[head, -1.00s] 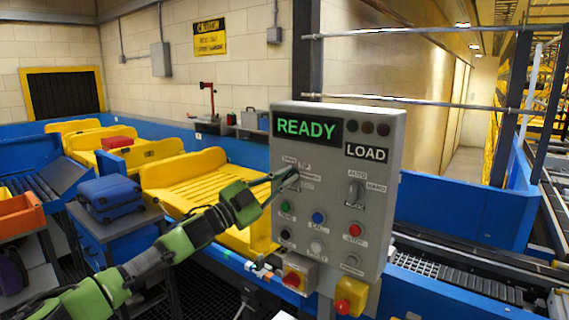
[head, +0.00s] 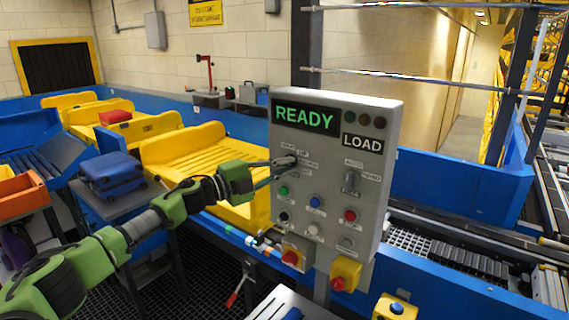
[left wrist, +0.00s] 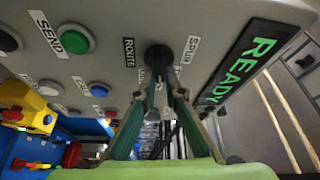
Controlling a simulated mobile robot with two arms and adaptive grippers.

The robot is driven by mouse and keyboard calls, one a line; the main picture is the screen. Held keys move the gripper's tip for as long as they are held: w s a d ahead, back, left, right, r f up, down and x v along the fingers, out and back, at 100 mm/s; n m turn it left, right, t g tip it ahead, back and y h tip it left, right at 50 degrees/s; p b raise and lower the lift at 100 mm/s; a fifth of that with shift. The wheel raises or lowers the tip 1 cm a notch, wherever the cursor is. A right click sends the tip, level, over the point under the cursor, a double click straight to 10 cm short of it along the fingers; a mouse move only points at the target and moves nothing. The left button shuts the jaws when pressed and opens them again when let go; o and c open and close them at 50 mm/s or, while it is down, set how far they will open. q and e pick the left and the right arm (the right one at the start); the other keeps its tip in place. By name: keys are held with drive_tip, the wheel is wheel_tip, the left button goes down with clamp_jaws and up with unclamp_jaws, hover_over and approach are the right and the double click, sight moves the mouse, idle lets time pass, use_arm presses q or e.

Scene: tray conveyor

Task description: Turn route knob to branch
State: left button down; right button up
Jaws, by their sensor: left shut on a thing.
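The grey control panel (head: 330,232) stands upright in the head view, with a lit green READY display (head: 304,118) and a LOAD sign (head: 363,145). The black route knob (left wrist: 158,55) is at the top middle of the left wrist view, between a ROUTE label (left wrist: 129,52) and another label (left wrist: 190,50) that seems to read SPUR. My left gripper (left wrist: 162,75) is shut on the knob, its two fingers at either side of it. In the head view, my left gripper (head: 276,163) reaches the panel's upper left and partly hides the knob and its small labels. My right gripper is not in view.
A green SEND button (left wrist: 77,39) is near the knob. Red, blue and white buttons and a second selector knob (head: 350,181) share the panel. Yellow trays (head: 190,160) stand behind on the conveyor. A blue suitcase (head: 112,175) is at left.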

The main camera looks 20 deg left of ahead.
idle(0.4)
use_arm(q)
drive_tip(key=c, duration=2.1)
unclamp_jaws()
drive_tip(key=shift+c, duration=0.2)
drive_tip(key=shift+s+a+f, duration=0.1)
drive_tip(key=shift+s+a, duration=0.2)
drive_tip(key=v, duration=1.1)
